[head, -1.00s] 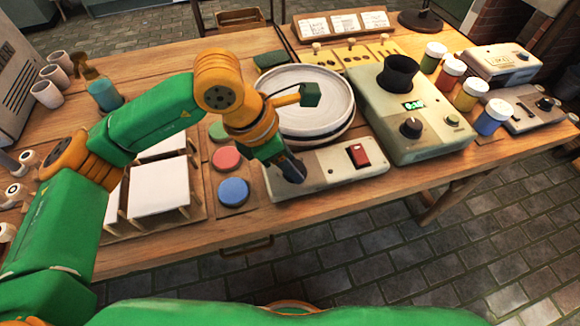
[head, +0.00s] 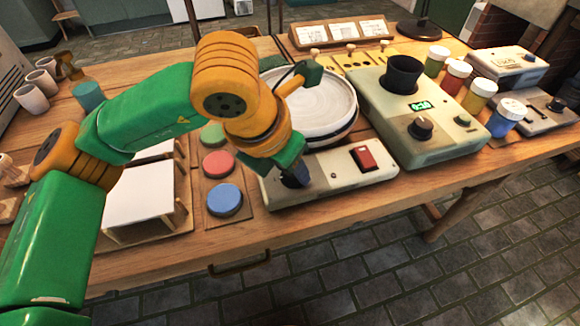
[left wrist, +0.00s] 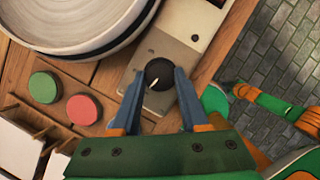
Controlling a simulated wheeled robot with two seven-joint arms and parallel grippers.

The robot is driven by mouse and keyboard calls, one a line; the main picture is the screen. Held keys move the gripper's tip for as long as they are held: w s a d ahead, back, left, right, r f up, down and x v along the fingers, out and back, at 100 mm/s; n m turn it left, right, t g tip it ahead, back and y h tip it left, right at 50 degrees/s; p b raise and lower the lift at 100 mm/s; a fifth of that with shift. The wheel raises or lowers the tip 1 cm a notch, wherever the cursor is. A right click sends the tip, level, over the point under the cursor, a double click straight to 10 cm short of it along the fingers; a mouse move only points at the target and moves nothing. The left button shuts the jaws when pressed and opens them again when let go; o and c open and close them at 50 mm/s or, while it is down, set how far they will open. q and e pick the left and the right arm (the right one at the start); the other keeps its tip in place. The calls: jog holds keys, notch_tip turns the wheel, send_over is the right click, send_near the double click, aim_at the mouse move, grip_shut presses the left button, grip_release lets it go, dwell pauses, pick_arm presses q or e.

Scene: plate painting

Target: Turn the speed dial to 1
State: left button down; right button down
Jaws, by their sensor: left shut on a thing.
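The speed dial (left wrist: 158,75) is a round black knob with a white pointer line, on the light control panel of the wheel. My left gripper (left wrist: 160,88) has its two fingers on either side of the dial and is shut on it. The numbers around the dial are too small or hidden to read. A red switch (head: 363,157) sits on the panel's right part.
The pale round wheel plate (head: 318,104) stands right behind the panel. A box with a black cup, green display and knob (head: 421,128) stands to the right. Red, green and blue round pads (head: 224,199) lie to the left. Paint jars (head: 506,116) line the right side.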

dwell(0.3)
pick_arm(q)
jog(key=shift+c, duration=2.1)
grip_release()
jog(key=v, duration=0.7)
jog(key=shift+s, duration=0.15)
